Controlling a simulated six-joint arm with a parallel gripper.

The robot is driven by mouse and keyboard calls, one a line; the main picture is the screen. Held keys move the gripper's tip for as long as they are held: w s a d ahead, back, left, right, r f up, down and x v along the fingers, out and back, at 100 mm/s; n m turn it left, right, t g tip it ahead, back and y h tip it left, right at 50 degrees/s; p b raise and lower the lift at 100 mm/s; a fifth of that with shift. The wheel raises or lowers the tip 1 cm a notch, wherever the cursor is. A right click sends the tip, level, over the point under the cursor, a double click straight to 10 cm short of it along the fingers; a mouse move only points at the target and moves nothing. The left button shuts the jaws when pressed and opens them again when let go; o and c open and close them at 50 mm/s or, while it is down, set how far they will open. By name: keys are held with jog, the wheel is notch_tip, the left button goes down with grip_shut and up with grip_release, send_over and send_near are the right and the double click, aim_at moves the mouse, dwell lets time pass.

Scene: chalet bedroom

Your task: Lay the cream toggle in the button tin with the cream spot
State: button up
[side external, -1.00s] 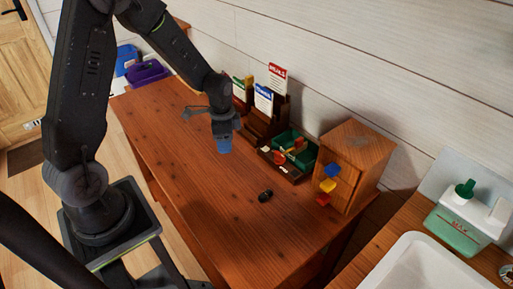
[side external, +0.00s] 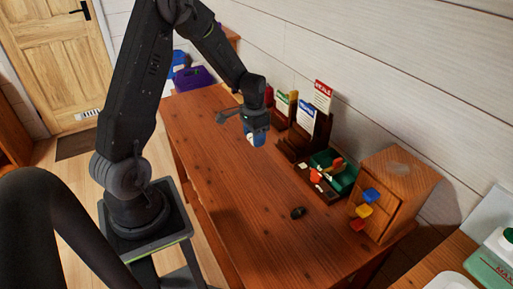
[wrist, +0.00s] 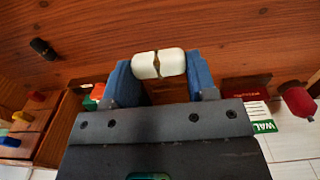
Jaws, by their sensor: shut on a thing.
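My gripper (wrist: 159,66) is shut on the cream toggle (wrist: 145,66), a short rounded piece with a dark gap across its middle. Its blue fingers press the two ends. In the side external view my gripper (side external: 256,137) holds it above the far half of the desk, left of the card rack, touching nothing else. I cannot make out a button tin with a cream spot. A green tray (side external: 346,184) and a dark tray with small red and cream pieces stand at the right, but no cream spot can be told on them.
The wooden desk (side external: 225,170) is mostly clear. A small dark object (side external: 297,213) lies near its front. A drawer box (side external: 405,178) with coloured knobs stands at the right, a card rack (side external: 298,145) along the wall. A purple bin (side external: 195,78) is behind.

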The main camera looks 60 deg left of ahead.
jog(key=s+a, duration=0.3)
jog(key=a, duration=0.5)
send_over(267, 159)
notch_tip(267, 159, down, 7)
jog(key=shift+f, duration=2)
jog(key=shift+f, duration=0.1)
jog(key=o, duration=0.9)
